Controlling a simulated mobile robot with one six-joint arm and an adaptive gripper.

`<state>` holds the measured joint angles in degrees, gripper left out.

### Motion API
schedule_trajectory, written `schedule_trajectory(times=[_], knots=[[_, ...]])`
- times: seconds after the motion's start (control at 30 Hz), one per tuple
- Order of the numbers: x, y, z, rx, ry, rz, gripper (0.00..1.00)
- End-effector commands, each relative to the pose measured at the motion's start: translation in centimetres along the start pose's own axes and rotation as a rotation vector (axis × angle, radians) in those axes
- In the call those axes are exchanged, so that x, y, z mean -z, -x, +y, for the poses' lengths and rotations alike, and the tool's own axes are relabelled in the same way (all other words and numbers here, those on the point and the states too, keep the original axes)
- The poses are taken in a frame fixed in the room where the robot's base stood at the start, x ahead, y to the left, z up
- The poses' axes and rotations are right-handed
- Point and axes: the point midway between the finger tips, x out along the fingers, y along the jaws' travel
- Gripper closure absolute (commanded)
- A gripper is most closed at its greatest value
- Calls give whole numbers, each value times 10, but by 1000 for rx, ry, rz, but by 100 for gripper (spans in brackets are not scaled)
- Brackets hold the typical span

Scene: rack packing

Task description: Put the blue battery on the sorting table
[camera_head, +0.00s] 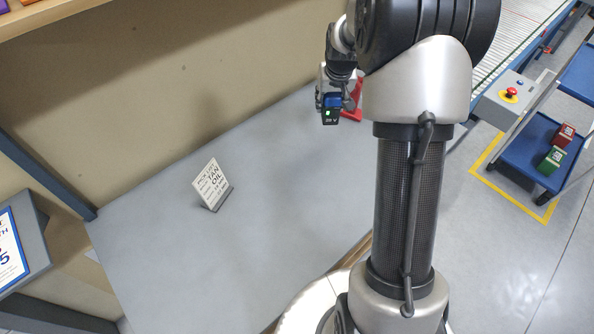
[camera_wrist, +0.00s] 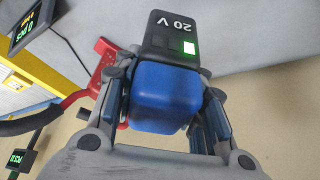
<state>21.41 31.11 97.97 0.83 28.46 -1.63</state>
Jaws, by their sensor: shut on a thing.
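The blue battery (camera_wrist: 165,98) has a dark base marked 20 V and a lit green square. My gripper (camera_wrist: 165,105) is shut on its blue body, with fingers on both sides. In the head view the battery (camera_head: 331,112) hangs from my gripper (camera_head: 333,98), above the far right part of the grey sorting table (camera_head: 150,250). Whether its base touches the table top cannot be told for sure.
A sign card (camera_head: 212,184) stands mid-table. A red thing (camera_head: 354,100) stands behind the gripper, partly hidden by my arm. A blue cart (camera_head: 530,150) with a red and a green block is at right. The table's front left is clear.

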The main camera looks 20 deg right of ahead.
Motion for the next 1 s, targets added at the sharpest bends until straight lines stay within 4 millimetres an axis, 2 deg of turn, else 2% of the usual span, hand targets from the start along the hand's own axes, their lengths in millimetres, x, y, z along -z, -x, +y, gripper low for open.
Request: schedule_trajectory(times=[0.03, 0.1, 0.2, 0.3, 0.47, 0.8, 1.0], knots=[[9, -7, 17, -10, -25, 2, 100], [18, -12, 34, -20, -48, 3, 100], [26, -17, 51, -29, -71, 2, 100], [29, -22, 60, -34, -83, 3, 100], [20, -46, 63, -35, -87, -2, 100], [-15, -129, 62, -35, -86, -1, 100], [-27, -160, 62, -35, -86, 2, 100]])
